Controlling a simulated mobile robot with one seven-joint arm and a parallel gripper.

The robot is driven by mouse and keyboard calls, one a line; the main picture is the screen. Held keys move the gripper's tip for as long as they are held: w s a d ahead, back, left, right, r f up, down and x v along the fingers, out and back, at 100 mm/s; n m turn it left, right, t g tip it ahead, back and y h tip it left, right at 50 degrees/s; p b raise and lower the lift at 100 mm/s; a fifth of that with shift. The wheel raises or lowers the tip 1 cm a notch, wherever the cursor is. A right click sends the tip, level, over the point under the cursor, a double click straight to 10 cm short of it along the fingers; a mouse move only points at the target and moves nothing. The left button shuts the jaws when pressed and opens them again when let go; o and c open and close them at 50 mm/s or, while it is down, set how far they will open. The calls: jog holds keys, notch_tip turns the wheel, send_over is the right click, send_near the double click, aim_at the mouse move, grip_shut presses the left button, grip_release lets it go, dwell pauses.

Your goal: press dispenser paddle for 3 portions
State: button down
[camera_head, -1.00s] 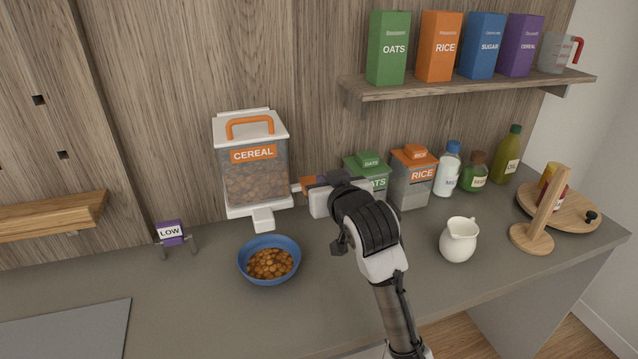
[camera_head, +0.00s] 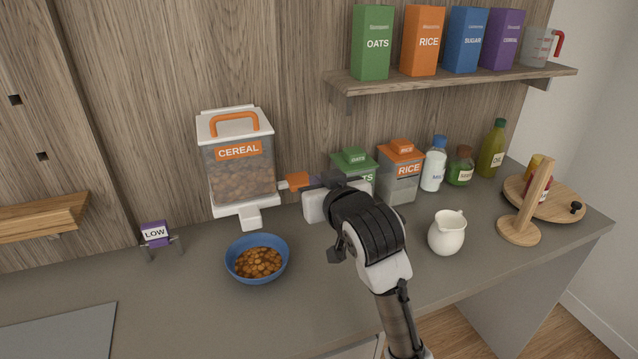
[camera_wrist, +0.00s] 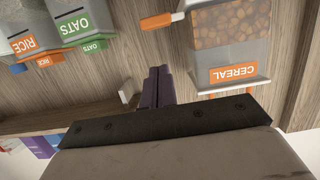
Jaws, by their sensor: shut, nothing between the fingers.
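The cereal dispenser (camera_head: 240,175) stands against the back wall with a clear hopper of cereal and a white spout. Its orange paddle (camera_head: 297,181) sticks out on its right side; it also shows in the wrist view (camera_wrist: 160,20). A blue bowl (camera_head: 232,263) stands below and in front of the spout, with a pile of brown cereal (camera_head: 258,262) in it. My gripper (camera_head: 318,185) is shut and empty, just right of the paddle. In the wrist view its dark fingers (camera_wrist: 158,85) are together, with a gap in the picture between their tips and the paddle.
Oats (camera_head: 354,162) and rice (camera_head: 401,170) canisters stand close behind and right of my gripper. A white pitcher (camera_head: 446,234) and bottles stand further right. A small LOW sign (camera_head: 155,234) is left of the bowl. The front counter is clear.

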jog(key=shift+a+r, duration=0.15)
jog(key=shift+r, duration=0.45)
jog(key=shift+a+r, duration=0.15)
jog(key=shift+r, duration=0.4)
jog(key=shift+w, duration=0.1)
jog(key=p, duration=0.4)
send_over(301, 185)
notch_tip(301, 185, down, 2)
notch_tip(301, 185, down, 3)
jog(key=shift+f+p, duration=0.15)
jog(key=shift+p, duration=0.2)
jog(key=shift+f, duration=0.6)
